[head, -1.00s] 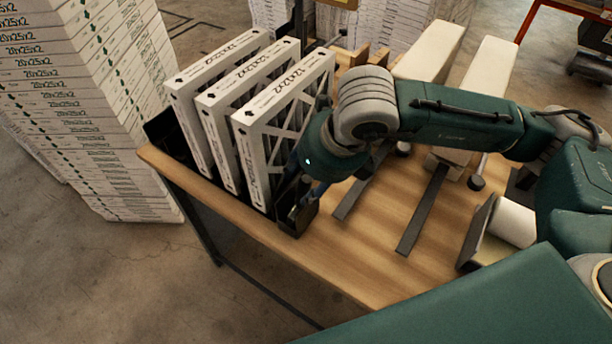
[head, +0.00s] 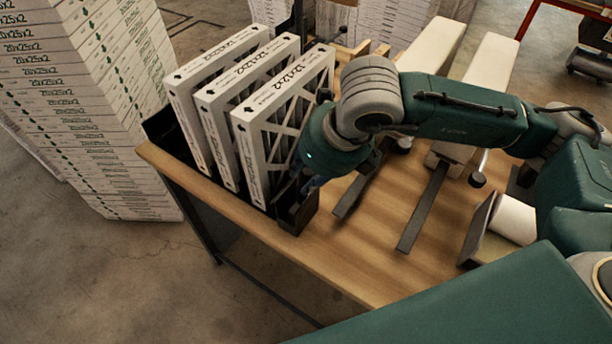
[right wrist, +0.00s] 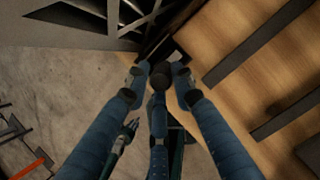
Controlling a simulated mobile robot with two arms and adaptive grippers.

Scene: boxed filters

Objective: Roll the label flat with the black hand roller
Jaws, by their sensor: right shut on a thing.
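My right gripper (head: 296,192) is low at the table's front left edge, beside the nearest white boxed filter (head: 250,160). In the right wrist view its blue fingers (right wrist: 160,78) close around a small dark round piece (right wrist: 162,76). This looks like part of the black hand roller, but most of it is hidden. A black holder (head: 300,215) stands at the table edge just below the gripper. Several filters stand upright in a row with printed faces; I cannot make out a separate label.
The wooden table (head: 345,265) has bare room in front. Dark flat bars (head: 424,208) lie on it, and a white roll (head: 513,220) sits at the right. Tall stacks of filter boxes (head: 90,110) stand at the left.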

